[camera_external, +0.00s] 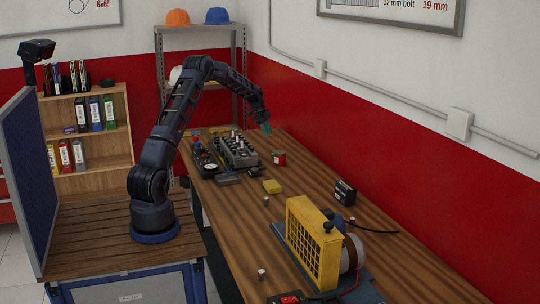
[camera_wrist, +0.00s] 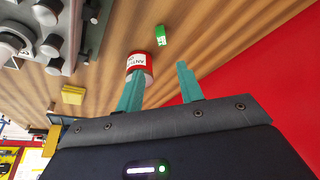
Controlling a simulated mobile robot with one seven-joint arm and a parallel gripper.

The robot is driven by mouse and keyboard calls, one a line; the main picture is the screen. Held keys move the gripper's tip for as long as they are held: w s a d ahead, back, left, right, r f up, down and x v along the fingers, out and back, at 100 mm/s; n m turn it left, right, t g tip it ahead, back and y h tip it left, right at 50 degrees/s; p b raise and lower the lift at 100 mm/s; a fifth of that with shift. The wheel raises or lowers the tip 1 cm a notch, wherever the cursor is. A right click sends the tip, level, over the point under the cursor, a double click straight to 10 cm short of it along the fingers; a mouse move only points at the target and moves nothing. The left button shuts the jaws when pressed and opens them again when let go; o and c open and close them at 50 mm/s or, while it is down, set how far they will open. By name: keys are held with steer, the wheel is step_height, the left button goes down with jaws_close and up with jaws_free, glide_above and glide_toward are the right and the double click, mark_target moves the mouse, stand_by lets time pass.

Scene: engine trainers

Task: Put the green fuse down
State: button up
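The green fuse (camera_wrist: 161,35) is a small green block with a pale label, seen in the wrist view against the bare wood of the table (camera_wrist: 215,32). It is beyond my fingertips and touches neither finger. I cannot make it out in the external view. My gripper (camera_wrist: 159,68) has its two teal fingers spread apart with nothing between them. In the external view my gripper (camera_external: 266,129) is raised over the far part of the table, near the red wall.
A red and white can (camera_wrist: 139,66) stands close to the fuse; the external view also shows it (camera_external: 279,158). A grey engine block (camera_external: 236,150) is left of it. A yellow sponge-like block (camera_external: 272,186) and a black box (camera_external: 345,192) lie nearer.

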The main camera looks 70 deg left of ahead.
steer(key=s+d+r+n+y, duration=0.1)
steer(key=s+d+r, duration=0.2)
steer(key=d+r, duration=0.9)
steer(key=s+d+r+n+y, duration=0.1)
steer(key=s+d+r+n, duration=0.1)
steer(key=d+r, duration=0.95)
steer(key=s+d+r+n, duration=0.1)
steer(key=s+d, duration=0.5)
steer(key=d, duration=0.3)
steer(key=s+d+r+n, duration=0.1)
steer(key=s+d+r, duration=0.1)
steer(key=s+d, duration=0.55)
steer(key=s+d+f+n, duration=0.1)
steer(key=s+d, duration=0.4)
steer(key=s, duration=0.3)
steer(key=s+d+f+n+t, duration=0.1)
steer(key=s+d+f, duration=0.1)
steer(key=s+d, duration=0.3)
steer(key=s+d+f+n+y, duration=0.1)
steer(key=s+d, duration=0.4)
steer(key=s, duration=0.6)
steer(key=shift+s+f+n, duration=0.25)
steer(key=shift+f+n, duration=0.1)
steer(key=shift+n, duration=0.15)
